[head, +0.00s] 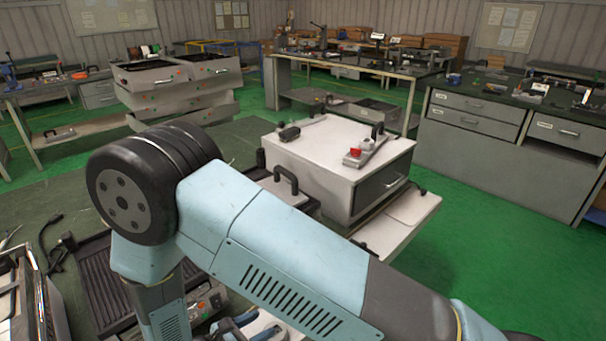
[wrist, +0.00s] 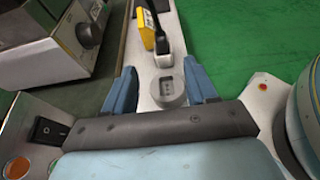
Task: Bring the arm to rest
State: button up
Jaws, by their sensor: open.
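My arm (head: 290,255) crosses the head view from the lower right to a large black joint on the left, then bends down. In the wrist view my gripper (wrist: 162,80) is open, with its two blue fingers apart. A grey round piece with a dark recessed face (wrist: 167,90) shows between the fingers, on or over a pale narrow surface. I cannot tell whether the fingers touch it; nothing is clearly gripped. A yellow and black item (wrist: 148,28) lies just beyond it. In the head view the gripper cannot be made out clearly.
A white cabinet (head: 315,155) with a drawer and a small red item (head: 352,158) on top stands behind my arm. A black ribbed case (head: 105,290) lies at lower left. In the wrist view a grey device with a knob (wrist: 90,35) is at upper left. Green floor (head: 480,240) is clear at right.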

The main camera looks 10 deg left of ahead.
jog(key=w+d+r+m+g, duration=0.35)
jog(key=d+r+m, duration=0.2)
jog(key=r, duration=0.35)
jog(key=w+d+r+m+g+y, duration=0.1)
jog(key=w+d+r+m+g, duration=0.3)
jog(key=d+r, duration=0.35)
jog(key=w+d+r+m+g, duration=0.2)
jog(key=w+d+r+m, duration=0.25)
jog(key=r, duration=0.45)
jog(key=s+d+r+m+t+y, duration=0.1)
jog(key=s+d+r+m+y, duration=0.1)
jog(key=s+d+r+m, duration=0.2)
jog(key=s+d+r+m+t+y, duration=0.2)
jog(key=d+r+m, duration=0.3)
jog(key=d+r, duration=0.4)
jog(key=s+d+r+m+t+y, duration=0.1)
jog(key=s+d+r+m+y, duration=0.3)
jog(key=d, duration=0.5)
jog(key=shift+s+r+m, duration=0.5)
jog(key=shift+s+r, duration=0.35)
jog(key=shift+r, duration=0.45)
